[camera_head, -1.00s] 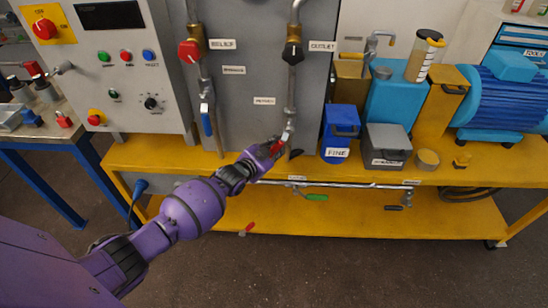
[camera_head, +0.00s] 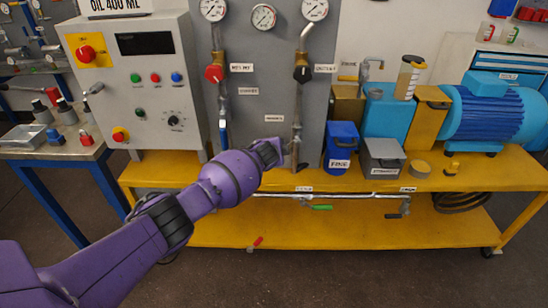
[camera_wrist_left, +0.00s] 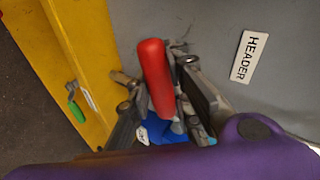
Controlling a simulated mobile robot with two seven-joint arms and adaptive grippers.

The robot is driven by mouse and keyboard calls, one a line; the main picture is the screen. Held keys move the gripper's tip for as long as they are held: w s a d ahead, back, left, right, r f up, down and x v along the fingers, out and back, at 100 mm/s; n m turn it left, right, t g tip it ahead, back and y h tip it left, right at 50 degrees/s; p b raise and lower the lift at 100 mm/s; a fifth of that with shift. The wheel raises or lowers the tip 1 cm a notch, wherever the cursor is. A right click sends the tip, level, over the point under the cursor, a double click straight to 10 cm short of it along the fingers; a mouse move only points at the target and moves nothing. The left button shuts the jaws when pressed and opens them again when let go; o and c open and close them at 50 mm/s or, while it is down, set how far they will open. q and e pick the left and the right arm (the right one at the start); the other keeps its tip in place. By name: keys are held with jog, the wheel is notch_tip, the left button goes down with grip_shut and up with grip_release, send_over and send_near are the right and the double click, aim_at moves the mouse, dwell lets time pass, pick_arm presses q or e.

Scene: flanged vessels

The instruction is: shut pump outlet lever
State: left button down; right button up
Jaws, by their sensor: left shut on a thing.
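The red lever handle (camera_wrist_left: 155,75) lies between the two fingers of my left gripper (camera_wrist_left: 160,95) in the wrist view, and the gripper is shut on it. Next to it on the grey panel is a white HEADER label (camera_wrist_left: 249,57). In the head view my left gripper (camera_head: 272,153) is at the lower part of the right-hand vertical pipe (camera_head: 297,120) and hides the red handle. Which lever is the pump outlet one I cannot read from the labels. My right gripper is in neither view.
A lower horizontal pipe carries a green lever (camera_head: 321,208) and a dark lever (camera_head: 397,214). A blue bin (camera_head: 341,143) and a grey box (camera_head: 383,153) stand close right of the gripper. Another red handle (camera_head: 257,242) shows low down.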

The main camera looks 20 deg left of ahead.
pick_arm(q)
jog(key=shift+a+r+m+y, duration=0.15)
jog(key=shift+r+m+y, duration=0.25)
jog(key=shift+r+y, duration=0.2)
jog(key=shift+r+p, duration=0.1)
jog(key=shift+p, duration=0.25)
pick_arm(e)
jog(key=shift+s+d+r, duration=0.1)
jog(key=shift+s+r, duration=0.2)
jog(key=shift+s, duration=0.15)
pick_arm(q)
jog(key=shift+m, duration=0.3)
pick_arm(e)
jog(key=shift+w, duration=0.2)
pick_arm(q)
jog(key=c, duration=1.9)
grip_release()
jog(key=shift+c, duration=0.2)
jog(key=o, duration=0.4)
jog(key=shift+s+r, duration=0.1)
jog(key=shift+r, duration=0.05)
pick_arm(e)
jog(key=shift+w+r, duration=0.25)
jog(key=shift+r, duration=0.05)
